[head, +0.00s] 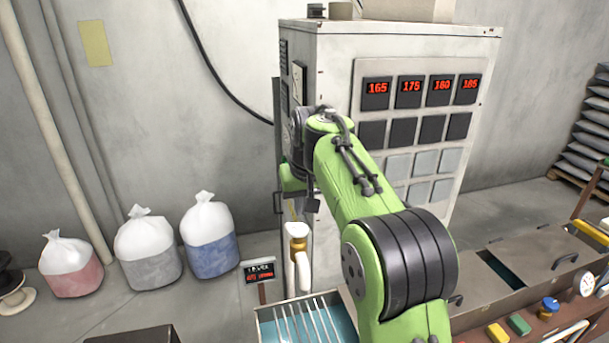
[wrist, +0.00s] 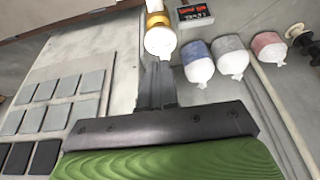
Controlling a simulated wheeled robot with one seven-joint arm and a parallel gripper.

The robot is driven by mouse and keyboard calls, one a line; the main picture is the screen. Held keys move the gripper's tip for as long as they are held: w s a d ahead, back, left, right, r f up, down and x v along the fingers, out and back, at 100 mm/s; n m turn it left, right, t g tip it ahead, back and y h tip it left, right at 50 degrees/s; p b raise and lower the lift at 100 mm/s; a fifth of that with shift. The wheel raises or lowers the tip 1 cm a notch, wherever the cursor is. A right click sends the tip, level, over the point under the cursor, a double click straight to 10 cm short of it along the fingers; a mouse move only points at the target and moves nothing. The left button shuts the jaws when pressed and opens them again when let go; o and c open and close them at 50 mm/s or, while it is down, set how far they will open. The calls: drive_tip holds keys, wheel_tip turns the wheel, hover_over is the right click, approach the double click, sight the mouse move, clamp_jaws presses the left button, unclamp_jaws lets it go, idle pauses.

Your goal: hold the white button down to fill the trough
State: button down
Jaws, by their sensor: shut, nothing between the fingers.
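The trough (head: 262,316) is at the bottom middle of the head view, with teal liquid and several pale bars across it. A white spout with a brass collar (head: 298,241) stands above it, and it also shows in the wrist view (wrist: 159,42). My gripper (wrist: 157,70) is shut and empty, and in the wrist view its fingers overlap the picture just below the spout. In the head view my gripper is mostly hidden by my green arm. I cannot pick out a white button in either view; my arm covers part of the trough's surroundings.
A tall grey cabinet (head: 335,60) with red number displays and square panels stands behind my arm. A small sign with red digits (head: 259,272) is left of the spout. Several filled bags (head: 209,249) line the left wall.

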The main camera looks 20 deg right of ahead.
drive_tip(key=v, duration=0.7)
drive_tip(key=shift+s+r, duration=0.15)
drive_tip(key=shift+r, duration=0.2)
drive_tip(key=shift+s, duration=0.15)
drive_tip(key=s+f+t+b, duration=0.1)
drive_tip(key=s+f+b, duration=0.3)
drive_tip(key=s+f, duration=0.7)
drive_tip(key=s+f+b, duration=0.5)
drive_tip(key=s+f, duration=0.6)
drive_tip(key=s, duration=0.8)
drive_tip(key=shift+a+t, duration=0.15)
drive_tip(key=shift+t, duration=0.25)
